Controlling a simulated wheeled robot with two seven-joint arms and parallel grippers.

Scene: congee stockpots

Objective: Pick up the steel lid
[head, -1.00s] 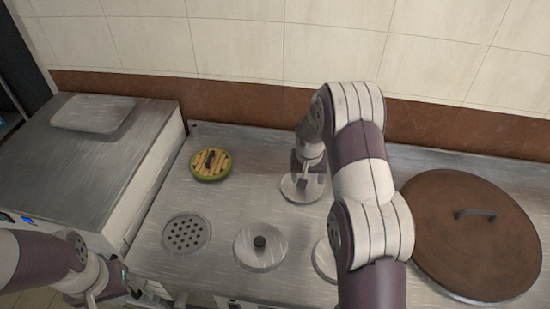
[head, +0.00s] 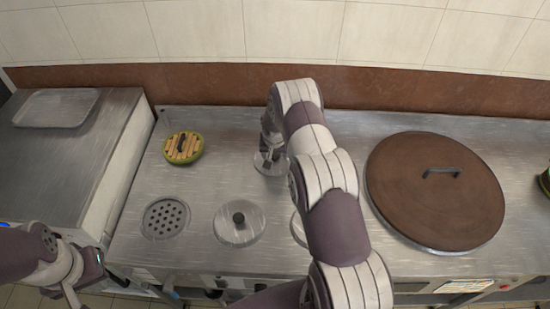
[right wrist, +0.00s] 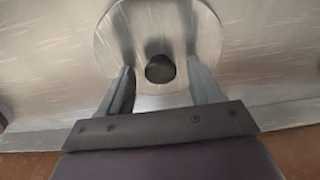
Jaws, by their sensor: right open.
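A round steel lid (head: 264,170) lies at the back of the steel counter, partly covered by my right gripper (head: 270,155) above it. The right wrist view shows the lid (right wrist: 118,38) and its black knob (right wrist: 160,69). The knob appears between the two spread fingers of my right gripper (right wrist: 160,78), with gaps on both sides. A second steel lid with a black knob (head: 238,218) lies nearer the front. A third round lid (head: 297,228) is mostly hidden by my right arm. My left gripper (head: 92,264) is at the lower left, away from the lids; its fingers are unclear.
A big brown lid with a handle (head: 430,205) covers the counter's right side. A green-rimmed slatted round (head: 183,148) and a perforated drain (head: 165,218) are on the left. A raised steel unit (head: 75,150) stands further left. The tiled wall closes off the back.

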